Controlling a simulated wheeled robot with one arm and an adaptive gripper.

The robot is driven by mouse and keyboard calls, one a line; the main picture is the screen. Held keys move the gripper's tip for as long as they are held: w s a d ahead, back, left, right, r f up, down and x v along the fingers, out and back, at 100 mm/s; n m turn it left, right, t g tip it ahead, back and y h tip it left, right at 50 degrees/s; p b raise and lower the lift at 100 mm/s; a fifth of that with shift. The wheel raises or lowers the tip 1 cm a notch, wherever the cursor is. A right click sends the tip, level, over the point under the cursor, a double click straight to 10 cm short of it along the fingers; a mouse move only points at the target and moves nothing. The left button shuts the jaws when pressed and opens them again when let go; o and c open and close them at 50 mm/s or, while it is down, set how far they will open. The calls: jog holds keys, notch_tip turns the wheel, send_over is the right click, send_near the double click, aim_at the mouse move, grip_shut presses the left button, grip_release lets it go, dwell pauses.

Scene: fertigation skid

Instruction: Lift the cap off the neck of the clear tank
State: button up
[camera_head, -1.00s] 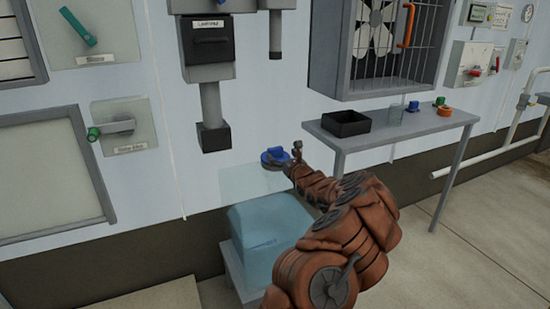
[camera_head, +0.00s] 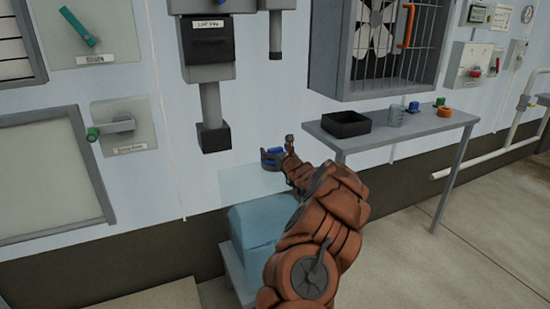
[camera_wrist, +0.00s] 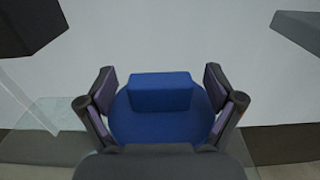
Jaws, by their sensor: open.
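The blue cap (camera_head: 267,158) sits at the top of the clear tank (camera_head: 262,240), whose lower part looks pale blue. In the wrist view the cap (camera_wrist: 160,122) is a round blue disc with a raised block across it. My gripper (camera_head: 276,156) is at the cap and partly covers it in the head view. In the wrist view my gripper (camera_wrist: 159,90) is open, one finger on each side of the raised block, with gaps between. The neck under the cap is hidden.
A grey post with a black end (camera_head: 213,138) hangs from the wall above left of the cap. A grey table (camera_head: 425,128) to the right bears a black tray (camera_head: 346,124), a clear cup (camera_head: 396,117) and small coloured parts. Dark blocks fill the wrist view's upper corners.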

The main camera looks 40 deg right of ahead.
jog(key=c, duration=1.3)
